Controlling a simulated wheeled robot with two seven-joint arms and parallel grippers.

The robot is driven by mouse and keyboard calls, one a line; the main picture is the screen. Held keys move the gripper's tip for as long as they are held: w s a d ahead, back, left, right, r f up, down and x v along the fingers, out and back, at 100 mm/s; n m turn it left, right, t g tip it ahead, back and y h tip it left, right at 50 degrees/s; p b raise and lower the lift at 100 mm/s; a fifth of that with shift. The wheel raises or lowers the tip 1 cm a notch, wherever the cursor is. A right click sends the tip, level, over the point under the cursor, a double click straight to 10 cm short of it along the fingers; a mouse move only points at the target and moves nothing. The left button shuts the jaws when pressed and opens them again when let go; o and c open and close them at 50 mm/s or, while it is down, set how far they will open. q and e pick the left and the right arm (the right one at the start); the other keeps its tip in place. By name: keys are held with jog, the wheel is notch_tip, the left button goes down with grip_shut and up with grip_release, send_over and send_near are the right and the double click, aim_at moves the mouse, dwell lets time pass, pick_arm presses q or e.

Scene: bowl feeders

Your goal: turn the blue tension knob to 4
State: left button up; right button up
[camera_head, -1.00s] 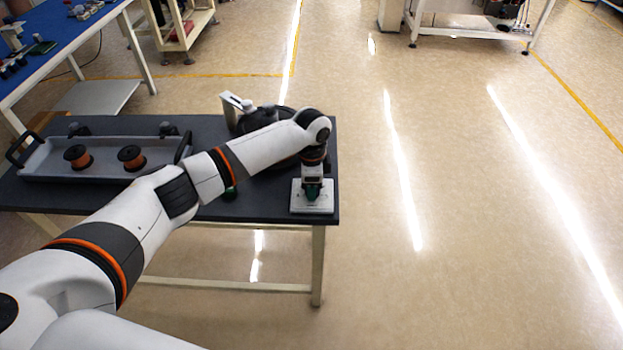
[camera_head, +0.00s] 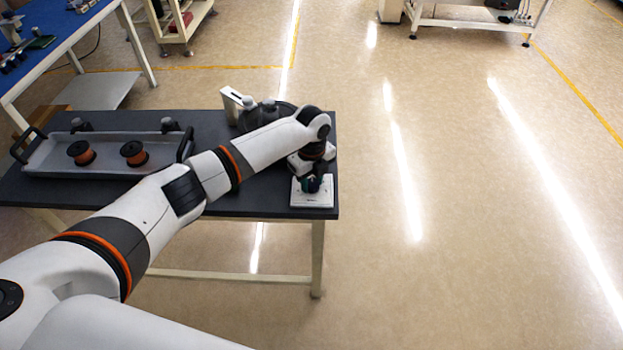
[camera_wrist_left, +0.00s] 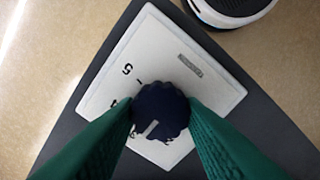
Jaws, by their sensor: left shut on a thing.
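A dark blue scalloped knob (camera_wrist_left: 160,110) sits on a white square dial plate (camera_wrist_left: 205,85), which also shows at the table's front right corner in the head view (camera_head: 325,202). My left gripper (camera_wrist_left: 161,113) is shut on the knob, with one green finger on each side; it is over the plate in the head view (camera_head: 312,184). The knob's light pointer line slants toward the lower left of the wrist view. A 5 is readable on the plate at upper left. Other marks near the left finger are partly hidden, so I cannot tell the exact setting. My right gripper is not in view.
The dark table (camera_head: 262,205) also holds a grey tray (camera_head: 60,165) with two orange-brown spools (camera_head: 82,153). A dark round device (camera_head: 252,117) stands behind my left forearm. Open floor lies right of the table.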

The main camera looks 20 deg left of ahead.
aim_at(313, 183)
pick_arm(q)
jog(key=m, duration=0.4)
jog(key=shift+d+m, duration=0.1)
jog(key=shift+m, duration=0.3)
jog(key=shift+m+b, duration=0.45)
jog(key=shift+m, duration=2.05)
jog(key=o, duration=1)
notch_tip(313, 183, up, 12)
jog(key=shift+r+b, duration=0.1)
jog(key=shift+b, duration=0.55)
